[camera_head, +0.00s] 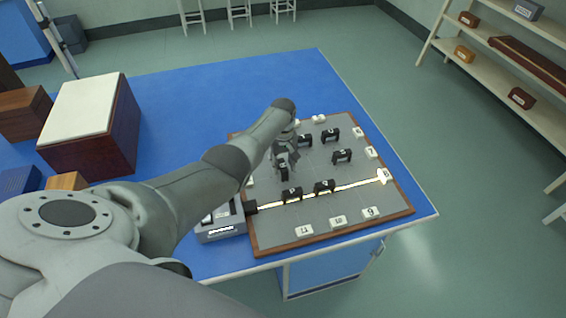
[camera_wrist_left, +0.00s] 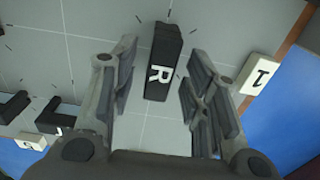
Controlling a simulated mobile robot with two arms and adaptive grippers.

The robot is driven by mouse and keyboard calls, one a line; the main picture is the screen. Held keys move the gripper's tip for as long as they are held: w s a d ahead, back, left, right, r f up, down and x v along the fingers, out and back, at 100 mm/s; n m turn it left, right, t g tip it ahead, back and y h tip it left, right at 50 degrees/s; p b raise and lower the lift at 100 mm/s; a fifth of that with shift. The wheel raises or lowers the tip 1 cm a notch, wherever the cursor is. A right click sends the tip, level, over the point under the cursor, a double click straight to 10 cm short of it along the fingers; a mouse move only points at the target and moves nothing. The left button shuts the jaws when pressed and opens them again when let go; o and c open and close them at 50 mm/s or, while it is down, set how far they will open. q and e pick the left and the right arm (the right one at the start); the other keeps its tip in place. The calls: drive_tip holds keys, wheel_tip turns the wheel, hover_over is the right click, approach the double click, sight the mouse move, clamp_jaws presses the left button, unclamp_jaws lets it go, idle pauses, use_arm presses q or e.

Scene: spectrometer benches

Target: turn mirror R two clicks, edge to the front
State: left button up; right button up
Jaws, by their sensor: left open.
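Mirror R (camera_wrist_left: 164,50) is a black block with a white letter R on its near face in the left wrist view. It stands on the grey gridded board between the two fingers of my left gripper (camera_wrist_left: 160,75). The fingers are open, with a visible gap on each side of the block. In the head view my left gripper (camera_head: 284,155) is low over the left part of the board (camera_head: 350,214), with a black block (camera_head: 283,173) just beneath it. The gripper and arm partly hide that area. My right gripper is not in view.
A lamp box (camera_head: 220,224) sends a bright beam across the board to a white marker (camera_head: 384,175) at the right edge. Black mirror blocks (camera_head: 324,186) (camera_head: 342,156) (camera_head: 330,135) stand nearby. White numbered markers (camera_head: 338,222) line the board's rim. A wooden box (camera_head: 97,140) stands left on the blue table.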

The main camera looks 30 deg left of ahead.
sight(283, 165)
use_arm(q)
drive_tip(key=shift+r, duration=0.1)
wheel_tip(283, 165, up, 12)
idle(0.7)
idle(0.4)
